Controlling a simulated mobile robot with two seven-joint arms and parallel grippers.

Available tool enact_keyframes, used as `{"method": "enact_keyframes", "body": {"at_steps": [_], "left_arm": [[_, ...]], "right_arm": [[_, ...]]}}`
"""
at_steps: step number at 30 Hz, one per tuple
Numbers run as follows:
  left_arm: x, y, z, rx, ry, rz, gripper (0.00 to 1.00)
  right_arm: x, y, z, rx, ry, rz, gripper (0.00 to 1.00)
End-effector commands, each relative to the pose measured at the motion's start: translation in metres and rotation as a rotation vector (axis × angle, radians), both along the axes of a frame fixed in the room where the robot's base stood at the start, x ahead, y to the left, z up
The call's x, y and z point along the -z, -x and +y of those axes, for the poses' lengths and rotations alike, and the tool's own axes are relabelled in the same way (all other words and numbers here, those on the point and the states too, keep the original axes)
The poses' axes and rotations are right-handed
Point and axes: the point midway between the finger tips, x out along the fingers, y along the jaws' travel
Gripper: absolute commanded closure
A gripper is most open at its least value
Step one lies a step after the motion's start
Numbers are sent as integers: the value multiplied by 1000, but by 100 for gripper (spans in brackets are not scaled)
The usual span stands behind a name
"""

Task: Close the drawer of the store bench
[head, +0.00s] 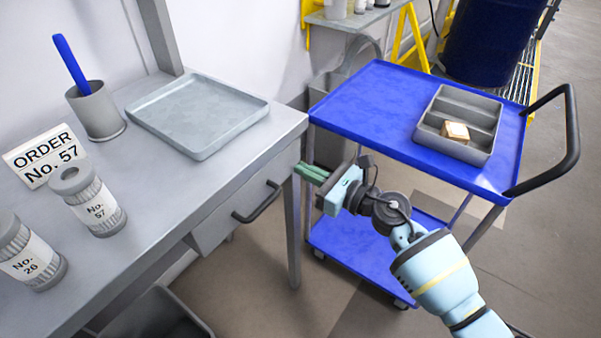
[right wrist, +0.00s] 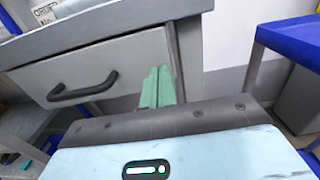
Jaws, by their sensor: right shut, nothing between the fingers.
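The store bench (head: 243,140) stands at the left with a grey drawer (head: 212,232) under its top. The drawer front (right wrist: 125,62) lies close beneath the top's edge in the right wrist view; I cannot tell whether a small gap is left behind it. Its dark bar handle (head: 258,203) also shows in the right wrist view (right wrist: 82,90). My right gripper (head: 308,172) is shut and empty near the bench's right corner, its green fingers (right wrist: 158,78) pointing toward the right end of the drawer front. Contact cannot be made out. My left gripper is not in view.
A grey tray (head: 197,105), a cup with a blue stick (head: 95,112), an order sign (head: 42,155) and labelled jars (head: 97,207) stand on the bench. A blue cart (head: 372,100) with a divided box (head: 462,112) stands at the right. A dark bin (head: 155,318) is below.

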Motion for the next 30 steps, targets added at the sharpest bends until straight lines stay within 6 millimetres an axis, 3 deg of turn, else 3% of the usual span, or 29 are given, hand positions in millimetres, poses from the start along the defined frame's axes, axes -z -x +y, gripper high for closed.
{"method": "enact_keyframes", "body": {"at_steps": [2, 9, 15, 30], "left_arm": [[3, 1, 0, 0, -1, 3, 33], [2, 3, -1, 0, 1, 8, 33], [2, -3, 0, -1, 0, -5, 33], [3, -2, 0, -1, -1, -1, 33]], "right_arm": [[3, 0, -11, 1, 2, 3, 100], [3, 31, -54, -1, 5, 5, 100], [4, 49, -80, -1, 3, 7, 100], [3, 57, -92, -2, 2, 5, 100]]}}
